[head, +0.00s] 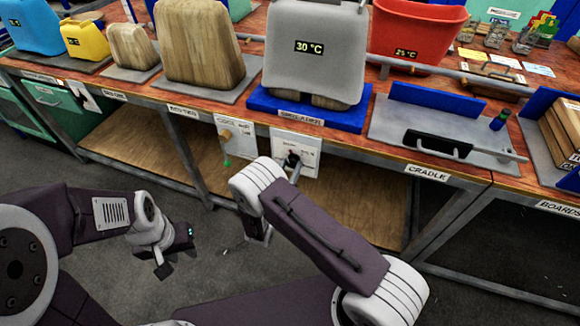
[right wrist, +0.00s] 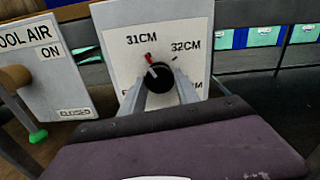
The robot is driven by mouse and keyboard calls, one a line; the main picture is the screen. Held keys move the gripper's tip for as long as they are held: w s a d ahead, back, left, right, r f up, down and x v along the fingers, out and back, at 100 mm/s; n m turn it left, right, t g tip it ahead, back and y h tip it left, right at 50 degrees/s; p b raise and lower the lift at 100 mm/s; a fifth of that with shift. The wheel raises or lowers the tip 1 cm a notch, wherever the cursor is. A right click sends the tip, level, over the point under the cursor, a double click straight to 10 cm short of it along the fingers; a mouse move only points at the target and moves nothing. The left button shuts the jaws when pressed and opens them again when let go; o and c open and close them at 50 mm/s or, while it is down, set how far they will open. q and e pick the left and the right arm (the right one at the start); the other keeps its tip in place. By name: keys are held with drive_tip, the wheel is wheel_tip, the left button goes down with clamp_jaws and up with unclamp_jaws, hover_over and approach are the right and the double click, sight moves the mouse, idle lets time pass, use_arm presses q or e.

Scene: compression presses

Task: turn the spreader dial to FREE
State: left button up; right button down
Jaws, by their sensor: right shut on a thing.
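The spreader dial (right wrist: 158,78) is a round black knob on a white panel (right wrist: 118,38); the panel also shows in the head view (head: 309,150). The labels 31CM and 32CM read clearly above it; the lower labels are mostly hidden by my gripper. The pointer, with a red mark, points up and left toward 31CM. My right gripper (right wrist: 160,85) is shut on the dial, one finger on each side. My left gripper (head: 176,254) hangs over the floor at the left, away from the panels; its opening is unclear.
Left of the dial is the cool air panel (head: 238,140) with a wooden knob and green tip. Above stands a grey 30 °C block (head: 312,60) on a blue base. The cradle (head: 385,127) lies to the right. A lower wooden shelf (head: 330,215) sits beneath.

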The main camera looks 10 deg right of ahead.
drive_tip(key=n+p, duration=0.1)
drive_tip(key=n, duration=0.3)
drive_tip(key=n+p, duration=0.1)
drive_tip(key=n, duration=0.4)
drive_tip(key=n+p, duration=0.1)
drive_tip(key=n, duration=0.3)
drive_tip(key=shift+r+n, duration=0.1)
drive_tip(key=shift+n, duration=0.2)
drive_tip(key=n, duration=0.4)
drive_tip(key=shift+n, duration=0.4)
drive_tip(key=c, duration=0.9)
unclamp_jaws()
